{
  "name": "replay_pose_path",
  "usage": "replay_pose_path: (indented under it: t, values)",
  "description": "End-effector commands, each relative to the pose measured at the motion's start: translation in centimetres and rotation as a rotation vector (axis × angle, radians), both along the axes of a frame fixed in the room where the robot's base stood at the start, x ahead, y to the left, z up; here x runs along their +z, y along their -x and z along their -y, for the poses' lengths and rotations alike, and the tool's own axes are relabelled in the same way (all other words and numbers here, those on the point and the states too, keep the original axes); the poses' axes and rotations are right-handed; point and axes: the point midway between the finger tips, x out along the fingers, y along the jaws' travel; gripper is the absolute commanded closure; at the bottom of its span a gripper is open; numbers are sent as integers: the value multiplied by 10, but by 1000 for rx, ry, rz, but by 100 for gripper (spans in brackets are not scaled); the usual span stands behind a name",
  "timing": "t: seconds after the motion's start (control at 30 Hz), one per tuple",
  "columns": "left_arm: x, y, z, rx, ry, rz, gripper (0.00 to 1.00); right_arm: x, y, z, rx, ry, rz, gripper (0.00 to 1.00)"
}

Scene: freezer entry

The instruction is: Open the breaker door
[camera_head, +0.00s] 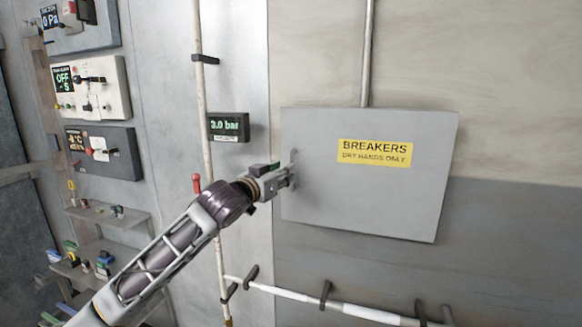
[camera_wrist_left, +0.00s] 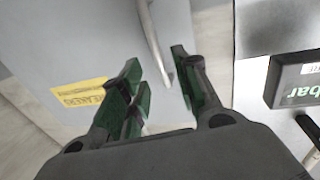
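The breaker door (camera_head: 365,205) is a flat grey panel with a yellow "BREAKERS, DRY HANDS ONLY" label (camera_head: 375,152). It looks shut in the head view. My left gripper (camera_head: 288,178) is at the door's left edge, by the small grey handle (camera_head: 294,158). In the left wrist view my left gripper (camera_wrist_left: 160,88) is open, with green-padded fingers apart. The curved handle (camera_wrist_left: 152,40) reaches down into the gap between the fingertips; I cannot tell whether either finger touches it. The grey door (camera_wrist_left: 65,40) also shows there. My right gripper is not in view.
A "3.0 bar" display (camera_head: 228,127) and a pale vertical pipe (camera_head: 203,100) are left of the door. A red-handled valve (camera_head: 196,183) is near my forearm. A white pipe (camera_head: 290,293) runs below. Control panels (camera_head: 90,88) and shelves (camera_head: 105,215) are at the left.

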Motion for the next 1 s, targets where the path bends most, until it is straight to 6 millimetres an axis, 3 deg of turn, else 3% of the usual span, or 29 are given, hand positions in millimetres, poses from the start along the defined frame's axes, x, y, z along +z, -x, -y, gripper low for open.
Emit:
replay_pose_path:
  t: [0.6, 1.0]
  values:
    - [1, -43, 24, 1, 0, 1, 68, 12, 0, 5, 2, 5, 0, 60]
    - [1, -49, 28, 0, 0, 1, 68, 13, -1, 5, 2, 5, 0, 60]
